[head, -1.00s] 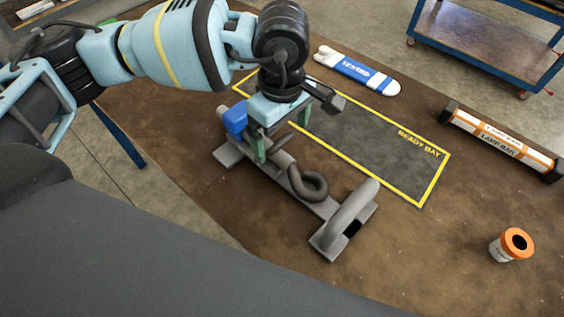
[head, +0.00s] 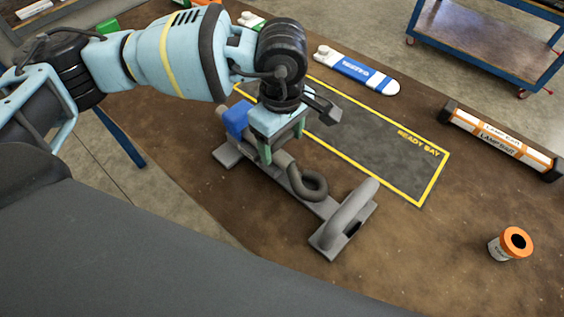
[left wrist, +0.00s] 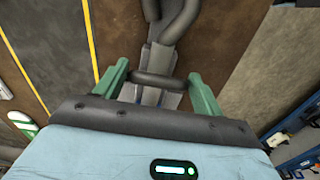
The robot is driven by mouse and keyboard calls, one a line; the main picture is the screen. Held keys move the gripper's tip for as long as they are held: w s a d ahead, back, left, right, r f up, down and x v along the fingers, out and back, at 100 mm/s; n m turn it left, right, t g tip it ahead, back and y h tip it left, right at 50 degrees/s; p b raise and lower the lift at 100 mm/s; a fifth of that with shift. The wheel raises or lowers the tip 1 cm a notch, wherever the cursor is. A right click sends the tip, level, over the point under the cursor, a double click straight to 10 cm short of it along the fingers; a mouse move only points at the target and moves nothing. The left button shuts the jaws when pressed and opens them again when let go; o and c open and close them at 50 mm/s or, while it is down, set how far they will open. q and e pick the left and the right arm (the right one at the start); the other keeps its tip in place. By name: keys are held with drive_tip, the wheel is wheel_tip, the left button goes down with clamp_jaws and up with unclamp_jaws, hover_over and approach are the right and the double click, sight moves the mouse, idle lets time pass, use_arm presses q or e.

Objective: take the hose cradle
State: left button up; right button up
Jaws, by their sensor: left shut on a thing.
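The hose cradle (head: 327,236) is a long grey base with thick curled hose-like loops and an arched end. It lies on the brown workbench, running from under my left gripper toward the front right. My left gripper (head: 281,146) comes down over the cradle's far-left half, its green fingers on either side of the grey bar. In the left wrist view the fingers (left wrist: 160,84) close on the ends of a dark crossbar of the cradle (left wrist: 155,79). The gripper hides part of the cradle's middle. My right gripper is not in view.
A black mat with yellow border, marked READY BAY (head: 385,155), lies empty just behind the cradle. A blue and white item (head: 357,73), an orange and white lamp bar (head: 500,140) and an orange-capped jar (head: 511,244) stand around. A blue cart (head: 490,40) is beyond the bench.

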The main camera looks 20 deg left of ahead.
use_arm(q)
drive_tip(key=shift+r, duration=0.1)
clamp_jaws()
drive_tip(key=shift+r, duration=0.1)
